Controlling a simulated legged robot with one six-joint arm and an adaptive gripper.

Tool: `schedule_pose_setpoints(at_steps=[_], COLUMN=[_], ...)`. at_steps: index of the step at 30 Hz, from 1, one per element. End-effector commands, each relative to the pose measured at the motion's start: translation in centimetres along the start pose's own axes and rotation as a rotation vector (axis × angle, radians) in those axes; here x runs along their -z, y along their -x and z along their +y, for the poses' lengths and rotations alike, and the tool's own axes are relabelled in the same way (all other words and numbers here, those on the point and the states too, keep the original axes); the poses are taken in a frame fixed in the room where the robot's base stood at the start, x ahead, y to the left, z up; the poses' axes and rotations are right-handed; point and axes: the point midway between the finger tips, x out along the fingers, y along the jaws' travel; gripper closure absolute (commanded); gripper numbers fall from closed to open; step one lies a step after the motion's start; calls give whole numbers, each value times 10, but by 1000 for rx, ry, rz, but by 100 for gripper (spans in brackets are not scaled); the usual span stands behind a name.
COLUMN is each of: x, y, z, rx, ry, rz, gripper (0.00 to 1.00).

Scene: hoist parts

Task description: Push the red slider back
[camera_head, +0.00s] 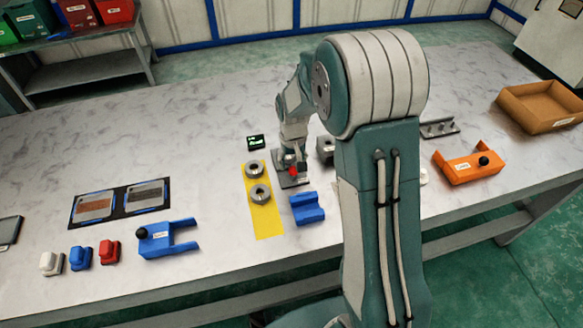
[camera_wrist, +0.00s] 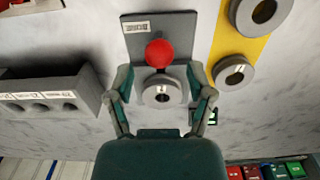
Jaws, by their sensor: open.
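The red slider knob (camera_wrist: 159,53) is round and sits on a dark grey plate (camera_wrist: 183,28) with a white label. In the head view the red slider (camera_head: 294,172) shows just below my gripper (camera_head: 293,156), with the plate (camera_head: 288,184) under it. In the wrist view my gripper (camera_wrist: 161,85) is open, its two fingers apart. I cannot tell whether the fingers touch the ring. In the head view my gripper hides this ring.
Two grey rings (camera_head: 260,192) lie on a yellow strip (camera_head: 266,222) left of the plate. A grey block with holes (camera_wrist: 45,103) stands beside my gripper. A blue block (camera_head: 306,208) and a small display (camera_head: 255,142) are near. The table's left back is clear.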

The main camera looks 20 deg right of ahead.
Motion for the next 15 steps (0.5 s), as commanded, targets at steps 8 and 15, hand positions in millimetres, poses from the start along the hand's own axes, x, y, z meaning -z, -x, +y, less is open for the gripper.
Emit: schedule_pose_setpoints(at_steps=[8, 15], x=[0, 0], y=[17, 32], z=[0, 0], rx=[0, 0], ry=[0, 0], rz=[1, 1], gripper=[31, 31])
